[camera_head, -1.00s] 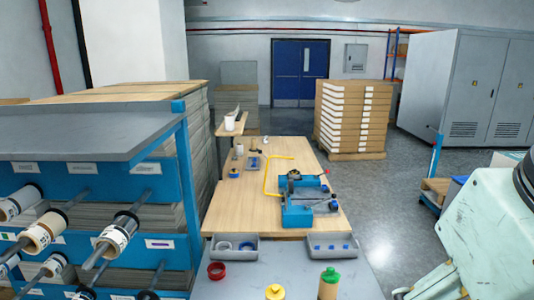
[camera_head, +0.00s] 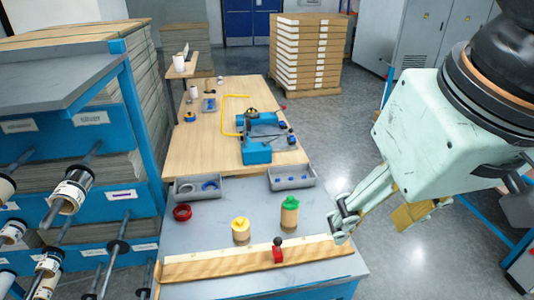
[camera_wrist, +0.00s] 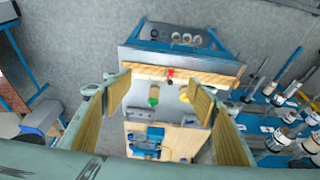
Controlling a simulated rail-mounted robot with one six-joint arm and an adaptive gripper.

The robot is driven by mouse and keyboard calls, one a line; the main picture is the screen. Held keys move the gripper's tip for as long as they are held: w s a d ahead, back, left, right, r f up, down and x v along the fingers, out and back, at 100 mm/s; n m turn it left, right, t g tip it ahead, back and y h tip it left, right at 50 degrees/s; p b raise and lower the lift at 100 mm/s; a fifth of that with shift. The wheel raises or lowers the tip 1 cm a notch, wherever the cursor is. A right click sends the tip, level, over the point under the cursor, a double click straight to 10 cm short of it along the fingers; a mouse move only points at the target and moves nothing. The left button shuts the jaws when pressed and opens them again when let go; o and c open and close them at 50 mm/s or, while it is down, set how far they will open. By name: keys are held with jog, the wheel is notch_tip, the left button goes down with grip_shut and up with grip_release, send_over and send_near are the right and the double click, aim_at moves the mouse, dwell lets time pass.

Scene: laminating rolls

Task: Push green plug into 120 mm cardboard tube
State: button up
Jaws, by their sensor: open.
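The green plug (camera_head: 290,203) sits on top of an upright cardboard tube (camera_head: 289,219) on the grey table. I cannot tell how deep it sits in the tube. The green plug also shows in the wrist view (camera_wrist: 154,92), between my fingers but farther off. My gripper (camera_head: 374,228) is open and empty, to the right of the tube and apart from it. In the wrist view its two padded fingers (camera_wrist: 158,98) are spread wide. A yellow plug (camera_head: 240,224) tops another, shorter-looking tube (camera_head: 241,237) to the left.
A wooden rail (camera_head: 220,265) with a red clamp-like piece (camera_head: 278,252) runs along the table's front. A red ring (camera_head: 182,212) lies at left. Two grey bins (camera_head: 292,180) stand behind. A blue device (camera_head: 257,150) sits on the wooden table. A roll rack (camera_head: 90,130) stands left.

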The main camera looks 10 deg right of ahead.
jog(key=w+r+p, duration=0.2)
jog(key=w+p, duration=0.2)
jog(key=w, duration=0.8)
jog(key=n+g+p, duration=0.2)
jog(key=g+p, duration=0.2)
jog(key=p, duration=0.8)
send_over(290, 197)
notch_tip(290, 197, down, 22)
jog(key=shift+w+a+f, duration=0.15)
jog(key=shift+w+f, duration=0.1)
jog(key=shift+f, duration=0.35)
jog(key=shift+f, duration=0.1)
jog(key=shift+f+p, duration=0.6)
jog(key=shift+f, duration=6.2)
jog(key=shift+c, duration=0.3)
